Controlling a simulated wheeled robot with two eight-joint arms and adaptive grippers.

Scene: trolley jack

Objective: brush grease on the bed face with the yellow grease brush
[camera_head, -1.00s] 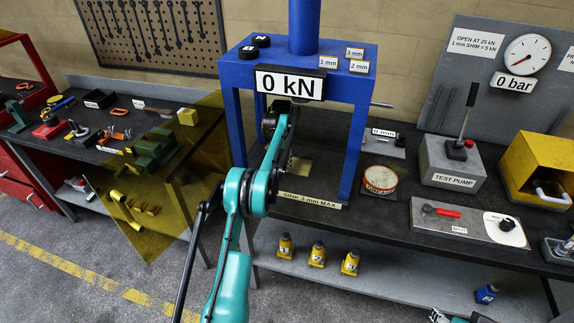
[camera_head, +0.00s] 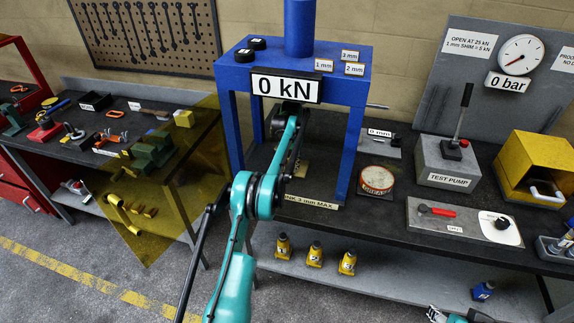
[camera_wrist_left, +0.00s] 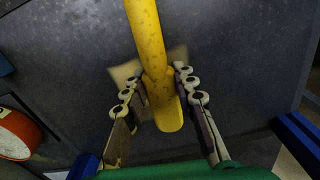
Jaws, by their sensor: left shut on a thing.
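My left gripper (camera_head: 282,120) is inside the blue press frame (camera_head: 228,110), mostly hidden by my arm in the head view. In the left wrist view its fingers (camera_wrist_left: 158,88) are on either side of the yellow grease brush (camera_wrist_left: 149,45), shut on it. The brush runs from the top edge down between the fingers. A tan patch (camera_wrist_left: 124,73) shows behind the brush on the dark grey bed (camera_wrist_left: 235,65); it also shows beside my arm in the head view (camera_head: 301,168). I cannot tell whether the bristles touch the bed. Part of my right gripper (camera_head: 452,316) shows at the bottom edge.
The round grease tin (camera_head: 376,181) stands right of the press. The test pump (camera_head: 447,163), a valve panel (camera_head: 462,220) and a yellow guard box (camera_head: 535,170) are farther right. A yellow translucent panel (camera_head: 150,225) hangs left of the press.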

